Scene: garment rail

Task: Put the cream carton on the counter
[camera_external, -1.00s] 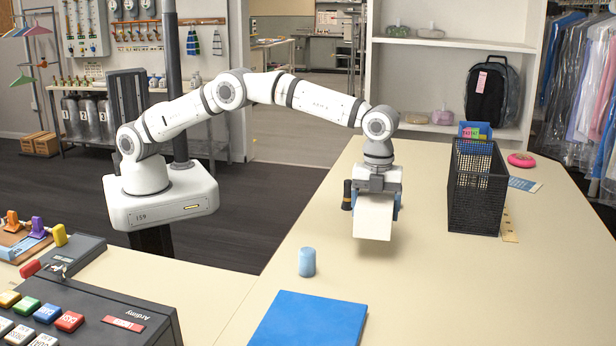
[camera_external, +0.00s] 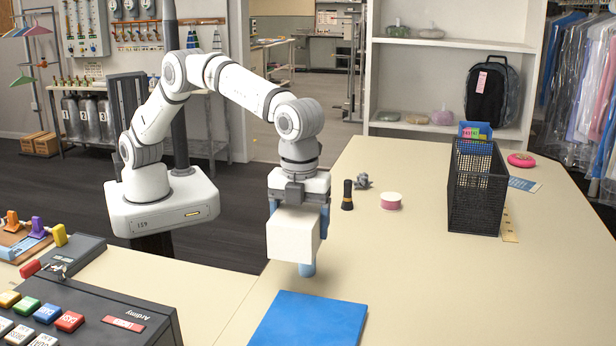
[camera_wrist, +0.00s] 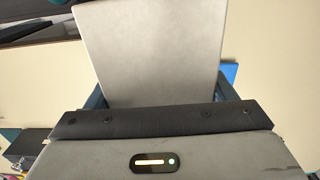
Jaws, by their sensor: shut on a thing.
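The cream carton (camera_external: 293,236) is a pale box held between the fingers of my gripper (camera_external: 298,212), which is shut on it. Whether the carton touches the cylinder or the counter I cannot tell. In the wrist view the carton (camera_wrist: 152,50) fills the middle, between the blue fingers. The beige counter (camera_external: 400,280) runs below and to the right.
A blue flat pad (camera_external: 310,322) lies in front of the carton. Behind it stand a dark bottle (camera_external: 347,196), a grey crumpled piece (camera_external: 363,182) and a pink roll (camera_external: 391,201). A black mesh basket (camera_external: 476,190) stands to the right. The counter's middle right is clear.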

